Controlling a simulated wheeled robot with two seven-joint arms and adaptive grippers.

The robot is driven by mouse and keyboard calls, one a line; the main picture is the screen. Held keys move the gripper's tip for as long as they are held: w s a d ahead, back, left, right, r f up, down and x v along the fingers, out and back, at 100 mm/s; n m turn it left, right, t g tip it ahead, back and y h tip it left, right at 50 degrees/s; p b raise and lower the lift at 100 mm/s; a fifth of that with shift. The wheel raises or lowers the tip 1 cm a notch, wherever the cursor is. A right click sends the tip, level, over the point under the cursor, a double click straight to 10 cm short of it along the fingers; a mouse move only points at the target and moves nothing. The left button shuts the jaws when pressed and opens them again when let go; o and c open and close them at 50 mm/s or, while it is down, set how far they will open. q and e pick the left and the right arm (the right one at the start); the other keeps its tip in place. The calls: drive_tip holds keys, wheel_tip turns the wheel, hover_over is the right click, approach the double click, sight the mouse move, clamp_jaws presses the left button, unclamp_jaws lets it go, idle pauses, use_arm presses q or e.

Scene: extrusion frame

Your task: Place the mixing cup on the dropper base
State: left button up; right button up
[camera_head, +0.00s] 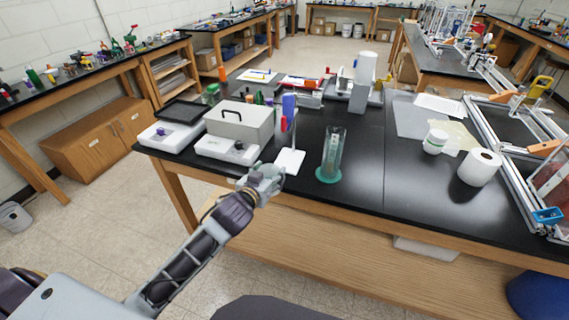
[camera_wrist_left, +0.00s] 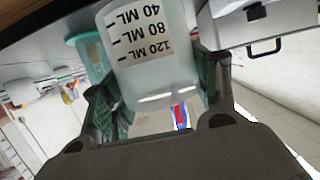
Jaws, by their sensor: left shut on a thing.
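My left gripper (camera_head: 266,182) is at the table's near edge, just left of a small white stand. It also shows in the left wrist view (camera_wrist_left: 160,95), where its green-padded fingers are shut around the mixing cup (camera_wrist_left: 150,62). The cup is translucent white with a label of ML marks. In the head view the gripper largely hides the cup. The white stand (camera_head: 290,160) has an upright post with blue and red parts; it may be the dropper base, but I cannot tell for certain. The cup appears beside the stand, not on it. My right gripper is not in view.
A tall green-based measuring cylinder (camera_head: 332,158) stands right of the white stand. A grey box with a handle (camera_head: 240,122) and white scale-like devices (camera_head: 226,149) stand to the left. A paper roll (camera_head: 479,167) and white jar (camera_head: 435,142) are right. The black tabletop (camera_head: 375,190) is clear between.

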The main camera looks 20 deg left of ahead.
sight(273, 166)
use_arm(q)
drive_tip(key=shift+w, duration=0.15)
drive_tip(key=shift+w+d+p, duration=0.1)
drive_tip(key=shift+w+p, duration=0.35)
drive_tip(key=shift+w, duration=1.95)
drive_tip(key=w+p, duration=0.1)
drive_tip(key=w, duration=1.2)
drive_tip(key=shift+d+p, duration=0.25)
drive_tip(key=shift+p, duration=0.1)
